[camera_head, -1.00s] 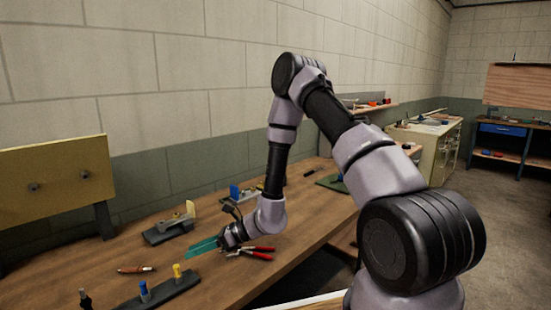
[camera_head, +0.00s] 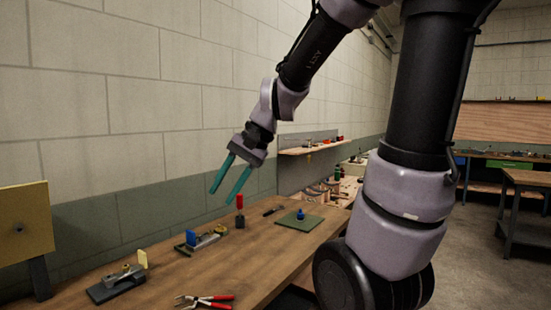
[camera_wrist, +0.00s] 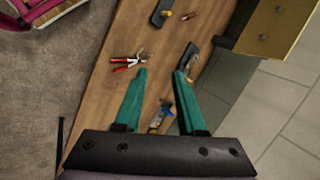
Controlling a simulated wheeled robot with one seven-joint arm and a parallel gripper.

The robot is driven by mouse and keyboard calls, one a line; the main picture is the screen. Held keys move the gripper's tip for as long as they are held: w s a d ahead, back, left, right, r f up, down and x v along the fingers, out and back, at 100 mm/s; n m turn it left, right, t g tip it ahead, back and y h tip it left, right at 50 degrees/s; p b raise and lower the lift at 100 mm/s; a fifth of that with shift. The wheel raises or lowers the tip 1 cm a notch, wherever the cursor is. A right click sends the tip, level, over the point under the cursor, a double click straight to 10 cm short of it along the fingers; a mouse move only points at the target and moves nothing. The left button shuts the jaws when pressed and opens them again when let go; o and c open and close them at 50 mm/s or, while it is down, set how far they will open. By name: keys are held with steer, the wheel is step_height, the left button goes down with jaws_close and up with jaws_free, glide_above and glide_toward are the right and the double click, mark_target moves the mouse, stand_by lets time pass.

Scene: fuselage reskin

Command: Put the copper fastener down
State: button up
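My gripper (camera_head: 220,198) is raised above the workbench (camera_head: 250,256), with its two teal fingers pointing down and left. In the wrist view the fingers (camera_wrist: 160,73) stand apart, with nothing between them. I cannot make out a copper fastener in the grip. The yellow panel (camera_head: 24,222) stands at the left of the bench. It also shows in the wrist view (camera_wrist: 283,32), with small round fastener-like spots on it. They are too small to tell whether one is copper.
Red-handled pliers (camera_head: 207,301) lie at the bench's front. A black clamp fixture (camera_head: 112,288) sits near the panel, and another fixture with blue and yellow parts (camera_head: 205,239) sits farther back. A green mat (camera_head: 292,224) bears a blue item. A red-topped tool (camera_head: 239,212) stands nearby.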

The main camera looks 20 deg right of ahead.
steer(key=s+d+r+n+t+h, duration=0.2)
steer(key=s+d+r+t+h, duration=0.1)
steer(key=d+r, duration=0.4)
steer(key=s+d+t, duration=0.1)
steer(key=s+d, duration=0.1)
steer(key=shift+s+d+t+h, duration=0.3)
steer(key=shift+d+h, duration=0.05)
steer(key=shift+h, duration=0.05)
